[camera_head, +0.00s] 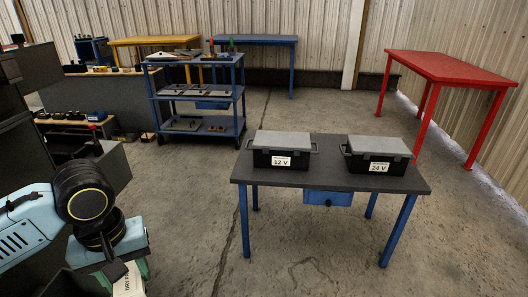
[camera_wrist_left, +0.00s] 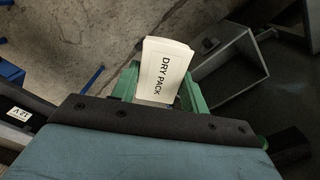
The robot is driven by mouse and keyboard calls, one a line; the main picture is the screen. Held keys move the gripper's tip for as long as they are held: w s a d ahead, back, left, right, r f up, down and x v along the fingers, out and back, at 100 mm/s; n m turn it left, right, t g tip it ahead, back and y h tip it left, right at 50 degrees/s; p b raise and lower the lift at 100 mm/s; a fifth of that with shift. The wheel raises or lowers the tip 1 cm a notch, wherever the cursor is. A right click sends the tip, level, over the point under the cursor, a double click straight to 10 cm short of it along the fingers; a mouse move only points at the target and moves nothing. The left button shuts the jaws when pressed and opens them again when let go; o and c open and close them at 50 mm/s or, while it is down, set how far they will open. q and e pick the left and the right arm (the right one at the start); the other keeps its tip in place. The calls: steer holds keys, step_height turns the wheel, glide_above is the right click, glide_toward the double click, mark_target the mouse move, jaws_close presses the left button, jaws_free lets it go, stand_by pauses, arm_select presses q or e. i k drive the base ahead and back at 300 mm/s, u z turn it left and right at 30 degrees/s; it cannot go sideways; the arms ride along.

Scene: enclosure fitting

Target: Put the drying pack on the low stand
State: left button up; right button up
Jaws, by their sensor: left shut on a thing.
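The drying pack (camera_wrist_left: 163,72), a white block marked DRY PACK, is held between the green fingers of my left gripper (camera_wrist_left: 158,90) in the left wrist view. In the head view the pack (camera_head: 130,281) shows only in part at the bottom left, below my left gripper (camera_head: 122,276). The pack is clear of the tables. A grey, box-like piece (camera_wrist_left: 232,68) lies beyond the gripper at the right of the wrist view; I cannot tell whether it is the low stand. My right gripper is not in view.
A dark table (camera_head: 305,183) carries a 12 V case (camera_head: 282,150) and a 24 V case (camera_head: 377,155). A blue shelf cart (camera_head: 197,98) stands behind it. A red table (camera_head: 454,67) stands at the right. The floor around the dark table is clear.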

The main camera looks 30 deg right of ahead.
mark_target(328, 170)
steer(key=z, duration=0.25)
steer(key=k, duration=0.4)
steer(key=z, duration=1.65)
steer(key=i, duration=2.4)
steer(key=u, duration=0.35)
